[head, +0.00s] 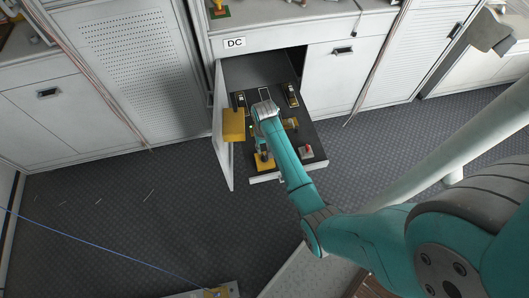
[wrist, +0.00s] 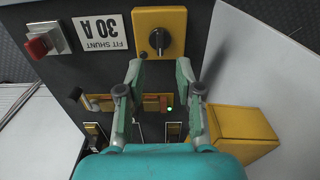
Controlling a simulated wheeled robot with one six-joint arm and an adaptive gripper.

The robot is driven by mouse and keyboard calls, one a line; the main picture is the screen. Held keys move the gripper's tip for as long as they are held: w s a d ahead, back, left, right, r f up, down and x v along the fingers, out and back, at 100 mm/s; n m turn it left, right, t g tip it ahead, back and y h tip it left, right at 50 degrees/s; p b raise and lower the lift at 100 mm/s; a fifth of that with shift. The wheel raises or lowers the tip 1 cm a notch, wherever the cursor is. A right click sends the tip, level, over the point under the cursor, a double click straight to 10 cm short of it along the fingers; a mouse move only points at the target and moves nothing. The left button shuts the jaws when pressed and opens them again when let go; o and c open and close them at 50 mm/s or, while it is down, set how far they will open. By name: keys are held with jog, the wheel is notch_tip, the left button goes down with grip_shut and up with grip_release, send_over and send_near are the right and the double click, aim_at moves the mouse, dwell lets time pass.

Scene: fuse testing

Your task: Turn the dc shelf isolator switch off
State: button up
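The pulled-out DC shelf (head: 262,181) shows in the head view below the "DC" label (head: 235,42). A yellow isolator box (head: 264,165) sits near its front edge, partly hidden by my arm. In the wrist view this yellow box (wrist: 176,21) carries a black rotary knob (wrist: 159,40) whose pointer lies along the picture's vertical. My gripper (wrist: 160,68) is open and empty. Its two fingertips are spread to either side of the knob's line, just below the knob in the picture. I cannot tell how far above the panel they are.
A yellow box (head: 234,124) is on the open door (head: 222,155). A green light (wrist: 169,109) glows.

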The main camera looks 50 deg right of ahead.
notch_tip(320, 180, up, 5)
jog(key=shift+r, duration=0.1)
dwell(0.7)
jog(key=s+a+f+n+t+h, duration=0.1)
jog(key=s+a+f+n+t, duration=0.15)
jog(key=s+a+f, duration=0.5)
jog(key=s+a+r+t, duration=0.45)
jog(key=s+a, duration=0.25)
jog(key=s, duration=0.2)
jog(key=s+a+r+n+t, duration=0.1)
jog(key=s+a+r+t, duration=0.1)
jog(key=s+r, duration=0.3)
jog(key=s+a+r+n+t, duration=0.1)
jog(key=s+r, duration=0.4)
jog(key=r, duration=0.7)
jog(key=s+a+r+n+t+y, duration=0.1)
jog(key=s+a+r+t, duration=0.3)
jog(key=r, duration=0.5)
jog(key=shift+s+r+n+t, duration=0.3)
jog(key=shift+s+n+t, duration=0.25)
jog(key=shift+s, duration=0.55)
